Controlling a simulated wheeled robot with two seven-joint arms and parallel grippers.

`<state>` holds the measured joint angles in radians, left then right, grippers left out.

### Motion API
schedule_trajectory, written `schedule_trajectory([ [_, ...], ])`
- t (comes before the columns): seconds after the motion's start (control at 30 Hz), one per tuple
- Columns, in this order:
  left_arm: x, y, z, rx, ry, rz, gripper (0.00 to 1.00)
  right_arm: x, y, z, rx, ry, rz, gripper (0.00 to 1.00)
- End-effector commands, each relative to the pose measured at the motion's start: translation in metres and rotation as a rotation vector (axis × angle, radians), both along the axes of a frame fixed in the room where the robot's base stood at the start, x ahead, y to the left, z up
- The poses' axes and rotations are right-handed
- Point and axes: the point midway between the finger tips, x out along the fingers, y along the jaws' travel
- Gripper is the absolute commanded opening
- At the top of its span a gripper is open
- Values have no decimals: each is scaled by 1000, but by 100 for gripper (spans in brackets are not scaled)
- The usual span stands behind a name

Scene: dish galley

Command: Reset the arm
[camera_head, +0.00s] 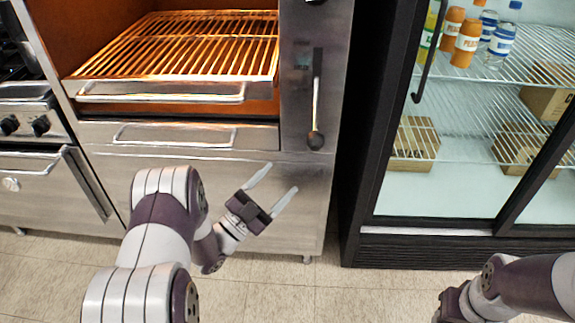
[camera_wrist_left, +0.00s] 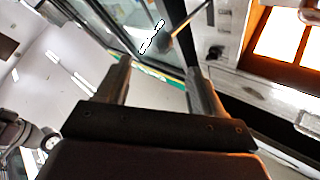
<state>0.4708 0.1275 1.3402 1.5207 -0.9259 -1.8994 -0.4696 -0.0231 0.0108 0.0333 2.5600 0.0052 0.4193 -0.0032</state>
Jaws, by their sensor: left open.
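My left gripper (camera_head: 271,188) is in front of the steel lower panel of the oven unit in the head view. Its two fingers are spread apart with nothing between them. In the left wrist view the fingers of the left gripper (camera_wrist_left: 158,80) also stand apart and empty. My right arm (camera_head: 510,287) shows at the lower right of the head view. Its gripper end is at the bottom edge and its fingers are cut off.
A broiler with a glowing orange rack (camera_head: 185,45) stands ahead, with a lever (camera_head: 315,100) on its right panel. A glass-door fridge (camera_head: 355,200) with bottles and boxes is at right. A range (camera_head: 30,165) is at left. Tiled floor (camera_head: 290,300) lies below.

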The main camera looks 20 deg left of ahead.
Motion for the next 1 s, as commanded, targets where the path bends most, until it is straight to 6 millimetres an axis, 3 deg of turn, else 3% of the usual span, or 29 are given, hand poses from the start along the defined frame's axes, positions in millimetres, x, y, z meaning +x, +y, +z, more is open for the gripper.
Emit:
schedule_trajectory([
  [0.17, 1, 0, -3, -5, 20, -5, 68, 0, 0, 0, 0, 0, 0, 43],
  [0.27, 14, 4, -37, 15, 199, 34, 68, 0, 0, 0, 0, 0, 0, 43],
  [0.4, 21, 44, -123, 28, 771, 266, 68, 0, 0, 0, 0, 0, 0, 43],
  [0.47, 8, 61, -146, 13, 1027, 385, 68, 0, 0, 0, 0, 0, 0, 43],
  [0.53, -20, 69, -158, -21, 1289, 506, 68, 0, 0, 0, 0, 0, 0, 43],
  [0.67, -83, 60, -150, -101, 1666, 675, 68, 0, 0, 0, 0, 0, 0, 43],
  [0.83, -159, 15, -107, -183, 1997, 771, 68, 0, 0, 0, 0, 0, 0, 43],
  [0.93, -173, -13, -80, -184, 2025, 737, 68, 0, 0, 0, 0, 0, 0, 43],
  [1.0, -157, -33, -59, -133, 1936, 665, 68, 0, 0, 0, 0, 0, 0, 43],
])
